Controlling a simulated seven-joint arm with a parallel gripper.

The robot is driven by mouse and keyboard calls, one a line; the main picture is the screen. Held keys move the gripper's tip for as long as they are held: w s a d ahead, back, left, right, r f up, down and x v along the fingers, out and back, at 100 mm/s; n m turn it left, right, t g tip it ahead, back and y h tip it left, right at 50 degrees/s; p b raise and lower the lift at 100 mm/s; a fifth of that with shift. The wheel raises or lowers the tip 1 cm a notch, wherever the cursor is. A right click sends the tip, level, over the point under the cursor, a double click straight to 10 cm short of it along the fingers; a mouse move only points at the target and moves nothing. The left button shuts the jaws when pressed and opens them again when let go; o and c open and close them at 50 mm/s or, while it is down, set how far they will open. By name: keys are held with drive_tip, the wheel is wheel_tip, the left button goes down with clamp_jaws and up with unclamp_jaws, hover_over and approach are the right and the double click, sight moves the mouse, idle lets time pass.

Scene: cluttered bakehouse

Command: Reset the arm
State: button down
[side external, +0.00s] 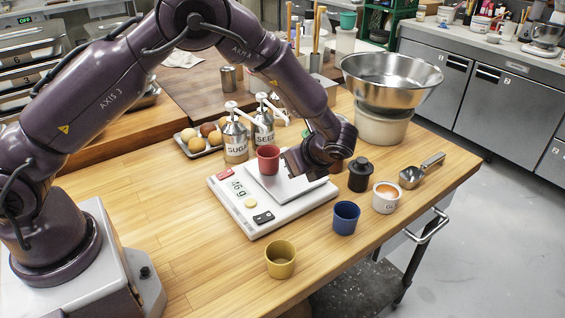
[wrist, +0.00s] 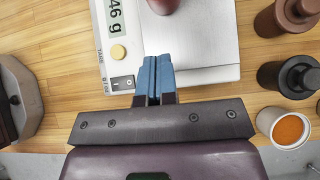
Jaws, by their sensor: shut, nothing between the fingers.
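My gripper (wrist: 155,72) is shut, with its blue fingers together and nothing between them. In the side view it (side external: 293,160) is low over the white kitchen scale (side external: 262,222), beside the red cup (side external: 268,160); I cannot tell whether it touches the scale. The red cup stands upright on the scale's metal plate. In the wrist view the cup (wrist: 163,4) is cut off at the top edge, just ahead of the fingertips, apart from them. The scale's display (wrist: 116,18) ends in "46 g" in the wrist view.
A blue cup (side external: 346,218) and yellow cup (side external: 280,259) stand in front of the scale. A black jar (side external: 359,176), white pot (side external: 385,200) and metal scoop (side external: 411,177) are right. Pump bottles (side external: 236,142) and a steel bowl (side external: 390,80) stand behind.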

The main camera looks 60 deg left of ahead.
drive_tip(key=v, duration=0.6)
drive_tip(key=s+a+r+n+t+h, duration=0.1)
drive_tip(key=s+r+n+h, duration=0.3)
drive_tip(key=s+r+n, duration=0.5)
drive_tip(key=s+a+r+n+t+h, duration=0.2)
drive_tip(key=s+r+n+t+h, duration=0.2)
drive_tip(key=s+r+n, duration=0.5)
drive_tip(key=s+r+h, duration=0.1)
drive_tip(key=s, duration=0.5)
drive_tip(key=shift+s+a+t, duration=0.3)
drive_tip(key=shift+s, duration=0.1)
